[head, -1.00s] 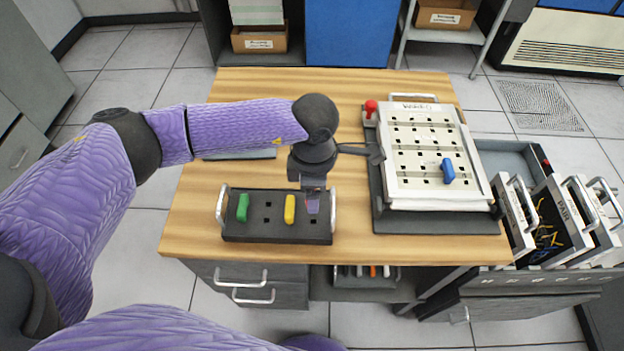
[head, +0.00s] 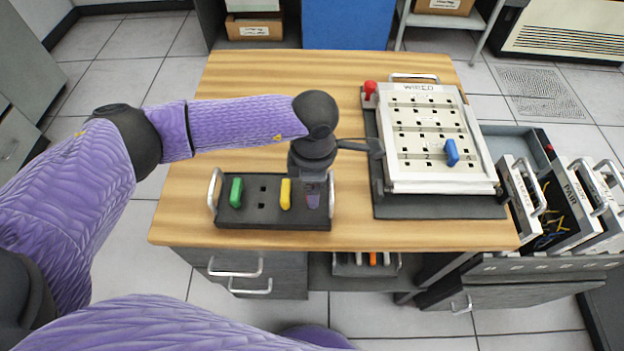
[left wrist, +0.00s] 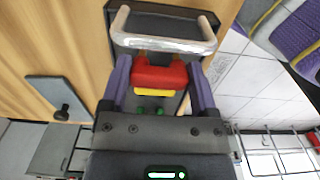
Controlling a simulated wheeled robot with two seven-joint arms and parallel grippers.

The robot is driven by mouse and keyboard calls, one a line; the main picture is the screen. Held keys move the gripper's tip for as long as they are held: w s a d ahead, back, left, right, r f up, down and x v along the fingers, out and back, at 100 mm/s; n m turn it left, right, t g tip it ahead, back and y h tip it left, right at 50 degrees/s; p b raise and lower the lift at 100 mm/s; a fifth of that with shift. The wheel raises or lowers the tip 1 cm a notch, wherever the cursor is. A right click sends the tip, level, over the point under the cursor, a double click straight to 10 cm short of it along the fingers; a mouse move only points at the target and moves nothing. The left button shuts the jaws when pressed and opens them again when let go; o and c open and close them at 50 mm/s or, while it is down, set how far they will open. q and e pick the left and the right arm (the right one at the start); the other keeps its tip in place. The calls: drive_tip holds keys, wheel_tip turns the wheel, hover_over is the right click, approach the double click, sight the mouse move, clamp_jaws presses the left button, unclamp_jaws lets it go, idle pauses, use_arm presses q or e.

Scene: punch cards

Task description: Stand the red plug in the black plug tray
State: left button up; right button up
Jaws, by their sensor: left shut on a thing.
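The black plug tray (head: 247,215) lies at the front left of the wooden table, with a green plug (head: 236,192) and a yellow plug (head: 285,194) standing in it. My left gripper (head: 313,196) is over the tray's right end, beside the yellow plug. In the left wrist view its fingers (left wrist: 160,84) are shut on the red plug (left wrist: 158,72), near the tray's metal handle (left wrist: 165,42). The head view hides the red plug behind the gripper. I cannot tell whether its lower end is inside a hole. My right gripper is not in view.
A white panel (head: 430,130) with rows of holes and a blue plug (head: 451,152) stands on the table's right side. A red knob (head: 370,90) is at its upper left corner. The wood between tray and panel is clear. Card modules (head: 570,205) sit beyond the right edge.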

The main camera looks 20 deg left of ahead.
use_arm(q)
drive_tip(key=shift+f+b, duration=1.1)
drive_tip(key=shift+f, duration=0.3)
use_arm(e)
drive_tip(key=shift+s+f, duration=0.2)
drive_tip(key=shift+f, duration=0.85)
use_arm(q)
drive_tip(key=o, duration=0.9)
wheel_tip(320, 180, up, 5)
drive_tip(key=shift+f+p, duration=0.1)
drive_tip(key=shift+p, duration=0.8)
wheel_tip(320, 180, up, 5)
drive_tip(key=shift+f+p, duration=0.15)
drive_tip(key=shift+p, duration=0.35)
drive_tip(key=shift+r, duration=0.25)
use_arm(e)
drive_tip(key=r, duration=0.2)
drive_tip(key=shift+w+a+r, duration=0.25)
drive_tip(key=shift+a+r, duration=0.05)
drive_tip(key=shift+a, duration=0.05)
